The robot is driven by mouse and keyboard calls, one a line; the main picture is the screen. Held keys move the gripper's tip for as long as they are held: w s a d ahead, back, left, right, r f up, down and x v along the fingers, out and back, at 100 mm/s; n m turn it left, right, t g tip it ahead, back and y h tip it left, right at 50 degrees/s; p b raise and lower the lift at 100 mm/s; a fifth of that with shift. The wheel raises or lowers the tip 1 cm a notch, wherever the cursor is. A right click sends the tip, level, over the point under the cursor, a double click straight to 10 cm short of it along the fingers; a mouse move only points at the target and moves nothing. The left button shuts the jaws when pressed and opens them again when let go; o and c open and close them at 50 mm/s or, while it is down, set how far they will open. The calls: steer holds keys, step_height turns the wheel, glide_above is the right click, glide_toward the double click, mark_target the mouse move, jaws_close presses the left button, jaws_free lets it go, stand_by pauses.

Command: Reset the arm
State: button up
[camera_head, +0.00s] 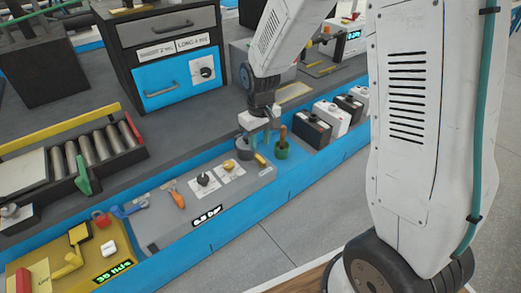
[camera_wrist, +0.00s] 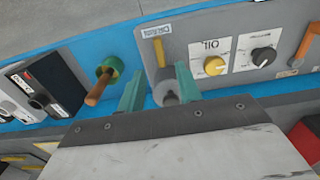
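My gripper (camera_head: 260,137) hangs from my arm over the blue-edged bench, at the right end of the grey control panel (camera_head: 160,232). In the wrist view my gripper (camera_wrist: 160,88) has its two teal fingers spread apart. A grey round post (camera_wrist: 165,95) shows between or behind the fingers, with no clear contact. It also shows in the head view (camera_head: 244,148). A green cup with a brown handle (camera_head: 282,148) stands just right of the fingers; the wrist view shows it too (camera_wrist: 104,80). My arm is bent downward.
Several black and white boxes (camera_head: 312,129) stand to the right. A drawer cabinet (camera_head: 170,60) and rollers (camera_head: 95,148) are behind and left.

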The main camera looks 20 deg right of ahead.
steer(key=shift+r, duration=0.6)
steer(key=s+d+r+m, duration=0.1)
steer(key=s+r, duration=0.8)
steer(key=s, duration=0.4)
steer(key=s+d+r+m+t, duration=0.1)
steer(key=s+d+r+m, duration=0.1)
steer(key=s+r, duration=0.8)
steer(key=s, duration=0.4)
steer(key=shift+r, duration=0.2)
